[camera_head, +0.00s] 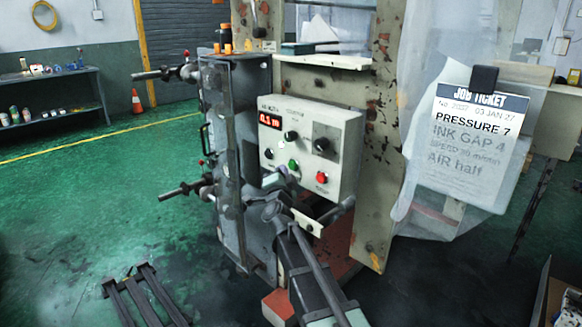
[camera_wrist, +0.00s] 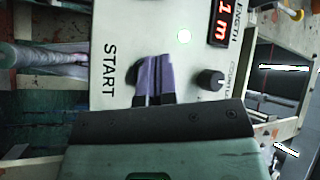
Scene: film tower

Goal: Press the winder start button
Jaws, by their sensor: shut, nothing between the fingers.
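The winder control panel (camera_head: 345,160) is a pale box on the machine's front. It carries a green button (camera_head: 293,164) and a red button (camera_head: 321,177). In the wrist view the panel shows the word START (camera_wrist: 109,70) on its face. My gripper (camera_head: 280,174) is just below and left of the green button. In the wrist view my gripper (camera_wrist: 154,62) has its purple-grey fingers together and empty, right beside the START label. The fingers cover the spot by the label, so the start button is mostly hidden there. I cannot tell whether the fingertips touch it.
A red-lit display (camera_head: 269,120) and a black knob (camera_head: 291,135) sit above the buttons. A small lit lamp (camera_wrist: 184,36) shows near the fingertips. A job ticket (camera_head: 477,135) hangs at right. Handled rollers (camera_head: 180,190) stick out at left.

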